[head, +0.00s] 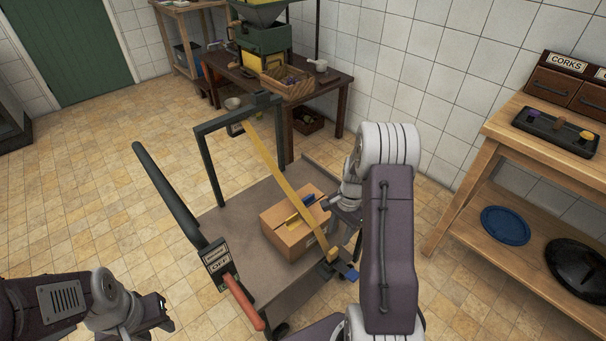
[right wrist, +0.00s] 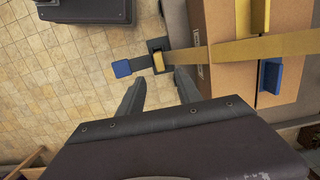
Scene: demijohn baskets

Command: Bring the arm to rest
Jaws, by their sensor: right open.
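My right arm is bent over the right side of a grey platform cart (head: 235,215). Its gripper (head: 348,222) is partly hidden in the head view. In the right wrist view the right gripper (right wrist: 158,90) is open, with nothing between its fingers. A yellow strap (head: 275,170) runs across the cart over a cardboard box (head: 295,228). The strap's near end has a buckle (right wrist: 158,57) with a blue tab (right wrist: 122,69), just beyond the fingertips in the wrist view. My left gripper (head: 163,312) is low at the left, apart from the cart; its jaw opening is unclear.
The cart has a dark handle (head: 165,195) and a red lever (head: 243,300) by an OFF label. A wooden bench (head: 510,140) with corks drawers stands at the right. A dark table (head: 300,90) with a green machine stands behind. Tiled floor is clear at the left.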

